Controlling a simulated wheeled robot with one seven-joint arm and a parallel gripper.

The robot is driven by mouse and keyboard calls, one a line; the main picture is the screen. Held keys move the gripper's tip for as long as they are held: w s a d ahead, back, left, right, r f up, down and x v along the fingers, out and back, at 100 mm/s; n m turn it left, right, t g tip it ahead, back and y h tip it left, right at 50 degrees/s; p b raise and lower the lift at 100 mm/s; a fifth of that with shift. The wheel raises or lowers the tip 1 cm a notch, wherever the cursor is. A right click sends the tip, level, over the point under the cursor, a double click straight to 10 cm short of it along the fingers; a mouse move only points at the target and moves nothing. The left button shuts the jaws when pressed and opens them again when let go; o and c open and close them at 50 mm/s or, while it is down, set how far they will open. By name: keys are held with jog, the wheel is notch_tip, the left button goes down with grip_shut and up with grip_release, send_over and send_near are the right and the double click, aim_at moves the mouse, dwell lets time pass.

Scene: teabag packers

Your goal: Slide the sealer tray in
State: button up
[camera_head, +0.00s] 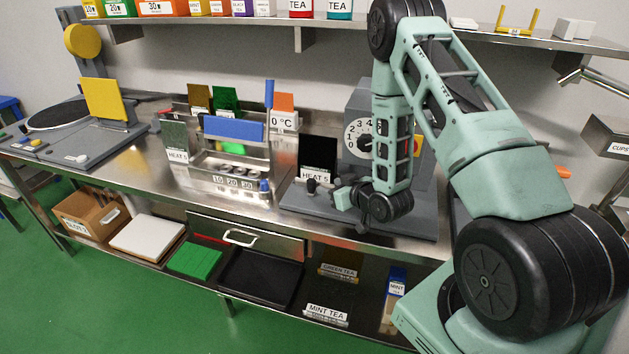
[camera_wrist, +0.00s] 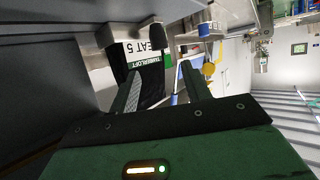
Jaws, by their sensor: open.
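The grey sealer (camera_head: 357,105) with a numbered white dial stands on the steel counter, partly hidden behind my arm. In front of it, a flat grey tray-like part (camera_head: 297,198) carries a black panel (camera_head: 318,153) labelled HEAT 5 and a dark knob (camera_head: 311,185). I cannot tell how far the tray is pushed in. My gripper (camera_head: 340,197) is low over the counter, just right of the knob. In the wrist view my gripper (camera_wrist: 162,82) is open, with nothing seen held between the fingers. The black panel (camera_wrist: 128,62) lies beyond the fingertips.
Left of the sealer is a steel rack (camera_head: 236,161) with another HEAT 5 card and a blue block. A grey machine with a yellow plate (camera_head: 104,100) stands farther left. A shelf (camera_head: 300,28) of tea boxes runs above. A drawer (camera_head: 246,237) is below the counter.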

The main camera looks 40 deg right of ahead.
aim_at(313, 182)
jog(key=p+x, duration=0.2)
jog(key=x, duration=0.7)
jog(key=shift+c, duration=0.3)
grip_shut()
